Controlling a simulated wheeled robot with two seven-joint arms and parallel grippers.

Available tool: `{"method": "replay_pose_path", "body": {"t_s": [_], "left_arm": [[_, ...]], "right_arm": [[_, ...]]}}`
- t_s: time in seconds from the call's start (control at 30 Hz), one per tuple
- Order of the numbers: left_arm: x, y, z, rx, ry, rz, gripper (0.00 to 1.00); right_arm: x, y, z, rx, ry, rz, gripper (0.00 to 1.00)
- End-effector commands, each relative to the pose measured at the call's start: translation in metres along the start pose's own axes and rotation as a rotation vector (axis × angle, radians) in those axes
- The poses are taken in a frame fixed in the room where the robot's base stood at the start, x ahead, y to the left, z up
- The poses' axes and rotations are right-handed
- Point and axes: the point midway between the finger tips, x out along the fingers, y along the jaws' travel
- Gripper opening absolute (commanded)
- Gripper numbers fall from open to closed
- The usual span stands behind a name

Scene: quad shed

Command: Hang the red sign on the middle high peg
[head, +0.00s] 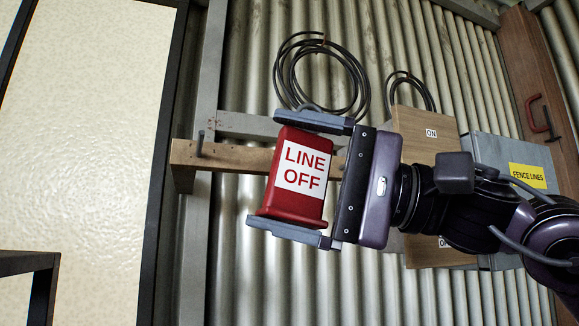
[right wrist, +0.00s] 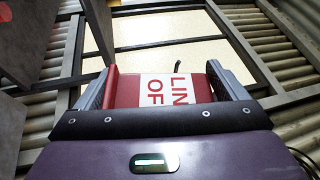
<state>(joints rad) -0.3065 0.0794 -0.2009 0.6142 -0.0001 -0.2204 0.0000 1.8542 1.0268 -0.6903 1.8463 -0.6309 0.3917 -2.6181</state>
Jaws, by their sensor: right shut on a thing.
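The red sign (head: 297,175), with a white "LINE OFF" label, is held between the two fingers of my right gripper (head: 264,170) in front of the wall. The fingers press on its two opposite ends. In the right wrist view the sign (right wrist: 127,92) sits between the fingers, its label partly cut off by the gripper body. A wooden rail (head: 228,158) runs behind the sign, and a dark peg (head: 200,144) stands out from it, left of the sign and apart from it. The rail's middle is hidden by the sign and gripper. My left gripper is not in view.
Coiled black cable (head: 322,75) hangs above the gripper on the corrugated wall. A wooden board (head: 428,170) with "ON" labels and a grey box (head: 500,150) marked "FENCE LINES" stand at right, behind my arm. A pale panel (head: 85,150) fills the left side.

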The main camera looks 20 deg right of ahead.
Motion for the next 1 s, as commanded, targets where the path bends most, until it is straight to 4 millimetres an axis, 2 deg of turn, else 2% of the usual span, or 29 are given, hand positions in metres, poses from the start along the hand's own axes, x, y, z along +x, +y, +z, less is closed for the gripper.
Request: {"method": "replay_pose_path", "body": {"t_s": [0.2,0.5,1.0], "left_arm": [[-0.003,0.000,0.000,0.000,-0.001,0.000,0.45],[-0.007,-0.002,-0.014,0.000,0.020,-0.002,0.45],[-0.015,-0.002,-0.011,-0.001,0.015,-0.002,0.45]], "right_arm": [[0.005,0.003,-0.013,0.004,0.001,0.000,0.68],[0.012,0.006,-0.030,0.003,0.002,0.000,0.68],[0.022,0.012,-0.057,0.004,0.001,0.000,0.68]]}}
